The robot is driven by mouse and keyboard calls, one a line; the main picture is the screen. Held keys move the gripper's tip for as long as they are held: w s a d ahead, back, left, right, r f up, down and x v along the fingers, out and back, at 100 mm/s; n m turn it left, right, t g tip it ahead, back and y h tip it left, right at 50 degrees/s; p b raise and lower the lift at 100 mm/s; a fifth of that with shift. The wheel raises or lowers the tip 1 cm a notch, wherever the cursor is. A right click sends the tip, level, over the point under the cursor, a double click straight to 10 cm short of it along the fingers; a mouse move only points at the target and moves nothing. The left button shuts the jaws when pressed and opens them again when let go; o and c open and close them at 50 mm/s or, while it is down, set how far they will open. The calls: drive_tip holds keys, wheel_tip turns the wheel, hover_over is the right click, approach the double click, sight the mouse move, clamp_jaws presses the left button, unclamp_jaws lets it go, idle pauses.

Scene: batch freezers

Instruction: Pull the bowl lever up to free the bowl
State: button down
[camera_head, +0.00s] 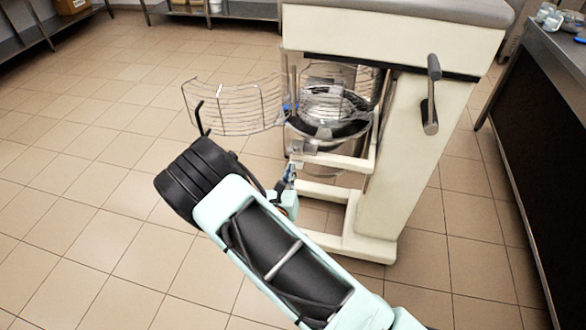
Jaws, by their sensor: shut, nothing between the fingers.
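A cream floor-standing mixer (405,150) stands at the centre right, its bowl (335,110) held in the frame below the head. A grey metal lever (431,112) with a handle sits on the mixer's right side. I cannot tell whether this is the bowl lever. My gripper (292,168) is small in view at the front left of the bowl frame, just beyond my arm. It is shut and empty, apart from the grey lever and well to its left. Whether it touches the frame is unclear. My arm hides part of the area below it.
A wire guard (238,108) stands swung out to the left of the bowl. A dark counter (540,130) runs along the right edge. Shelving (210,10) lines the back. The tiled floor (90,170) on the left is clear.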

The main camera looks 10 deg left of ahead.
drive_tip(key=s+r, duration=0.4)
drive_tip(key=s, duration=0.5)
drive_tip(key=shift+s, duration=0.25)
drive_tip(key=shift+d, duration=0.1)
